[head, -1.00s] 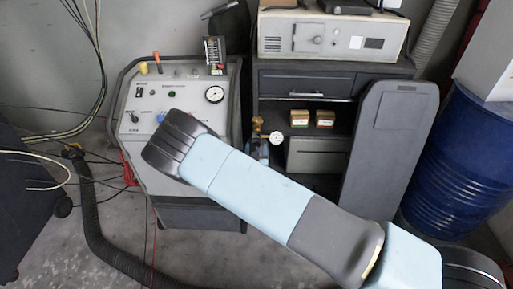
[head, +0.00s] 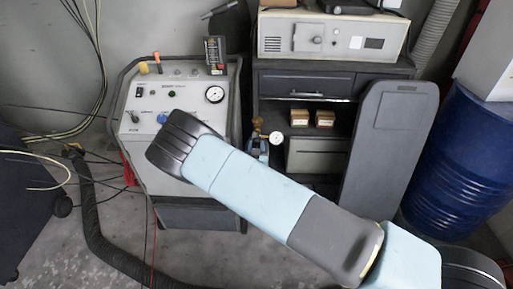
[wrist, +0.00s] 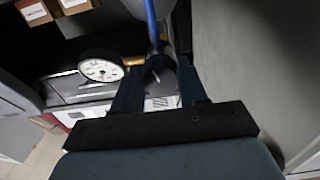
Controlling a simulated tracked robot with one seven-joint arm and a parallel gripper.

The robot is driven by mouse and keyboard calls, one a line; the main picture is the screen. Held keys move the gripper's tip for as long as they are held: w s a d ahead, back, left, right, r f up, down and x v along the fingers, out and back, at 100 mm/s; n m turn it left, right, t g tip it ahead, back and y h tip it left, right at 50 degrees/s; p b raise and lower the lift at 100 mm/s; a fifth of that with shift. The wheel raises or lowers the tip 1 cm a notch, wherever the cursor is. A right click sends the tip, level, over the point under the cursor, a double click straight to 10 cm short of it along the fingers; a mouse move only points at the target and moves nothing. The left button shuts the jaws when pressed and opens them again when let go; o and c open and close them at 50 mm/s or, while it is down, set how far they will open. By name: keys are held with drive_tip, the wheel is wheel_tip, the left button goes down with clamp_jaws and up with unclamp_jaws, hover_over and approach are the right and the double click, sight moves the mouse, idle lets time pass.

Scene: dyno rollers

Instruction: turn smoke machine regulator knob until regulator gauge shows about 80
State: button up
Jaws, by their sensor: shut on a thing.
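The regulator shows in the head view as a small brass fitting (head: 257,122) beside a round white regulator gauge (head: 276,138), in front of the dark shelf unit. In the wrist view the gauge (wrist: 101,69) is left of my fingers; its needle is too small to read surely. My gripper (wrist: 158,82) is shut on the dark regulator knob (wrist: 160,68), with one finger on each side. A blue hose (wrist: 152,25) rises behind the knob. In the head view my arm hides most of the gripper and the knob.
The grey machine (head: 180,180) at left carries a panel with knobs and a larger gauge (head: 215,95). A dark shelf unit (head: 340,82) holds small boxes (head: 299,118). A dark upright panel (head: 385,155) and a blue barrel (head: 455,165) stand at right.

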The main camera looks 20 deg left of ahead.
drive_tip(key=shift+c, duration=1)
drive_tip(key=shift+m, duration=0.6)
drive_tip(key=o, duration=1)
drive_tip(key=shift+o, duration=0.2)
drive_tip(key=shift+s, duration=0.1)
drive_tip(key=v, duration=1.3)
drive_tip(key=shift+s+d, duration=0.2)
drive_tip(key=shift+s, duration=0.05)
